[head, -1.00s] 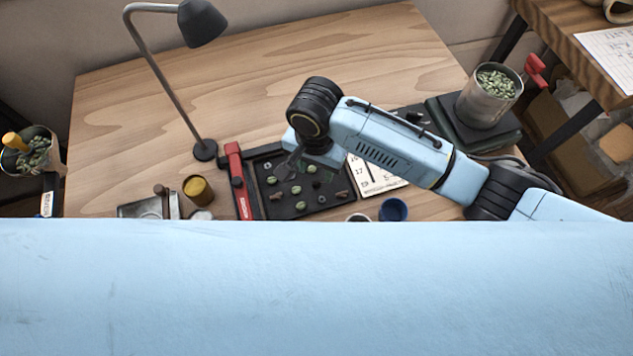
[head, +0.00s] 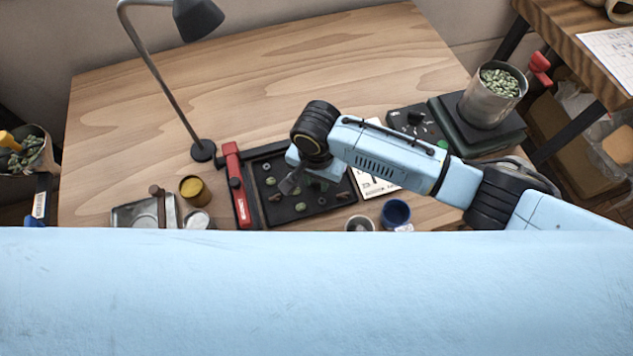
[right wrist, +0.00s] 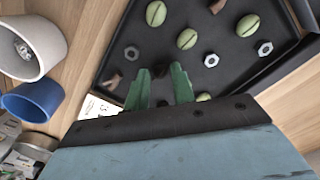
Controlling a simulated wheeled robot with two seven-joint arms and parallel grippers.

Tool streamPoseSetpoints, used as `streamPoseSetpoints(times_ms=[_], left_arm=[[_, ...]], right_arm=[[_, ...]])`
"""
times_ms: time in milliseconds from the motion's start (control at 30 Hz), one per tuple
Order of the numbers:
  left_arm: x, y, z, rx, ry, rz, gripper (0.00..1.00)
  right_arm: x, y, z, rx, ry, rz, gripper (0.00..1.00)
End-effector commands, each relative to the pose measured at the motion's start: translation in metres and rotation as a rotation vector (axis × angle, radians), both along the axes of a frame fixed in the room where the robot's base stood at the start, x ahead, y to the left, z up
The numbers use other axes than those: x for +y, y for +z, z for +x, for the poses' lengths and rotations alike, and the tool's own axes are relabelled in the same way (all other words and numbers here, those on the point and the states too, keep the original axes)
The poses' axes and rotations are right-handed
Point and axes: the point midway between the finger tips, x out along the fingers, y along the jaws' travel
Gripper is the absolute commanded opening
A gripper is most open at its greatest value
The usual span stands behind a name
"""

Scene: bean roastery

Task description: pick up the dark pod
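The black sorting tray (head: 247,203) lies on the table and holds green beans, hex nuts and brown bits. In the right wrist view the tray (right wrist: 226,88) fills the top. A small dark lump (right wrist: 160,70), which looks like the dark pod, shows between my right fingertips; it is low in contrast against the black tray. My right gripper (right wrist: 161,82) is open, with its two green fingers apart on either side of that lump. I cannot tell whether they touch it. In the head view my right gripper (head: 288,185) is over the tray's left part. My left gripper is not in view.
A blue cup (head: 397,212) and a white cup (head: 360,224) stand at the tray's near right. A lamp (head: 203,151) and a red-handled bar (head: 237,188) are at its left. A pot of beans (head: 494,97) stands at the right. The table's back is clear.

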Motion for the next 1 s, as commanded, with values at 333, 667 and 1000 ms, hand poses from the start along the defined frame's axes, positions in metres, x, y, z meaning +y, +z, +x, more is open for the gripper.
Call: streamPoseSetpoints(times_ms=[333, 667, 1000], left_arm=[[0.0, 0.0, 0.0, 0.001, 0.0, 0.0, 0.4], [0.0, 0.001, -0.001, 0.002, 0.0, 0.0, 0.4], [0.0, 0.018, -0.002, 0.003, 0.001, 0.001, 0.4]], right_arm=[[0.0, 0.0, 0.0, 0.0, 0.0, 0.0, 0.0], [0.0, 0.002, 0.0, 0.0, 0.0, 0.0, 0.0], [0.001, 0.061, 0.0, -0.001, 0.001, 0.003, 0.0]])
